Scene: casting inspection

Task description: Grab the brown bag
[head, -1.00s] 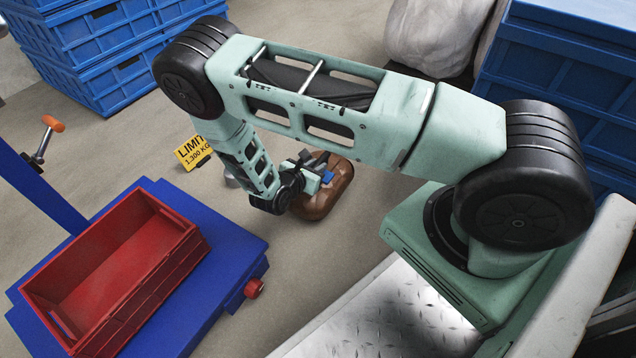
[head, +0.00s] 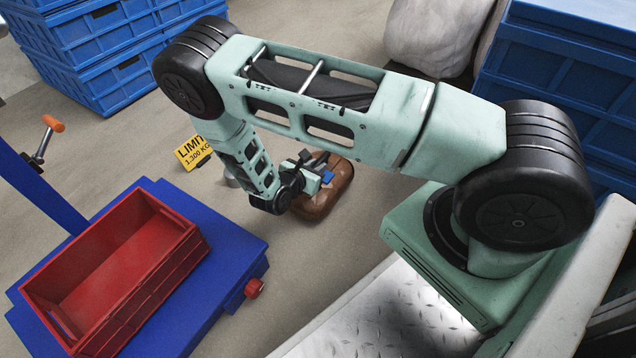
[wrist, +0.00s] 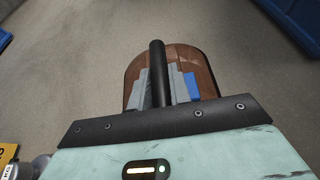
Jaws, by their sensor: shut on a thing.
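The brown bag (head: 322,203) is on the grey floor under my gripper, partly hidden by it in the head view. In the wrist view the brown bag (wrist: 198,62) lies straight ahead, rounded at its far end, with grey and blue parts between it and me. My gripper (head: 318,172) is at the top of the bag and shut on it. The fingertips show only partly in the wrist view. I cannot tell whether the bag's underside touches the floor.
A red crate (head: 190,235) sits on a blue wheeled platform (head: 232,240) at the left. Blue crates (head: 125,85) are stacked at the back left, with more blue crates (head: 555,65) at the right.

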